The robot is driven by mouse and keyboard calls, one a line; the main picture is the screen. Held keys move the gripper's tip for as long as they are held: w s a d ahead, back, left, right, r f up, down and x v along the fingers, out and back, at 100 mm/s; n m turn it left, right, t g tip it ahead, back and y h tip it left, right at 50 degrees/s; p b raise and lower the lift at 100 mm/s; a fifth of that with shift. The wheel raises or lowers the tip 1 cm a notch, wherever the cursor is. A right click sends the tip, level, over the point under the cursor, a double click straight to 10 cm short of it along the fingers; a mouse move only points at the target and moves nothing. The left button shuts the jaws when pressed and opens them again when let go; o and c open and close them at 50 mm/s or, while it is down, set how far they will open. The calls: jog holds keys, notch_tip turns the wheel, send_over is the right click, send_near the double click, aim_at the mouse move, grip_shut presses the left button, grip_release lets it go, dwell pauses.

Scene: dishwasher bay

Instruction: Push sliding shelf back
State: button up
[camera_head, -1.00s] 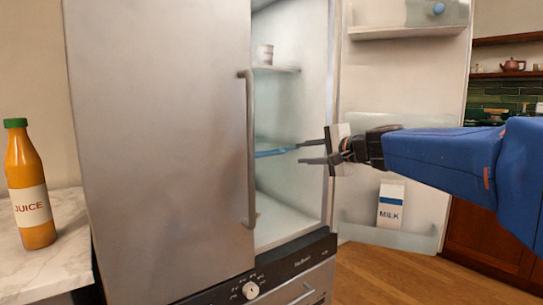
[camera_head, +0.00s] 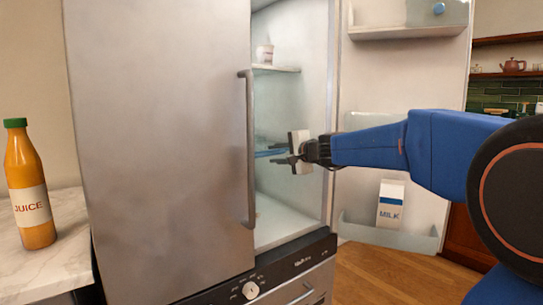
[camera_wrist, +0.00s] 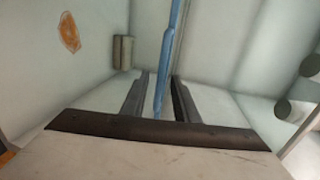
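The sliding shelf (camera_head: 264,153) is a thin panel with a blue front edge, halfway up inside the open fridge. In the wrist view its blue edge (camera_wrist: 170,45) runs down from the top and reaches between my two fingers. My gripper (camera_head: 275,156) is inside the fridge opening at the shelf's height. In the wrist view my gripper (camera_wrist: 160,78) has its fingers apart, with gaps to the shelf edge. I cannot tell whether the palm touches the shelf. The left part of the shelf is hidden behind the closed left door.
The closed left door (camera_head: 160,140) with its vertical handle (camera_head: 249,150) stands close left of my gripper. The open right door (camera_head: 400,75) holds a milk carton (camera_head: 391,204). An upper shelf (camera_head: 275,68) bears a white cup (camera_head: 265,54). A juice bottle (camera_head: 28,185) stands on the counter.

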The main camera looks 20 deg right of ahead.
aim_at(271, 155)
jog(key=shift+x, duration=1.35)
grip_shut()
jog(key=shift+w+f, duration=0.1)
jog(key=shift+w, duration=0.05)
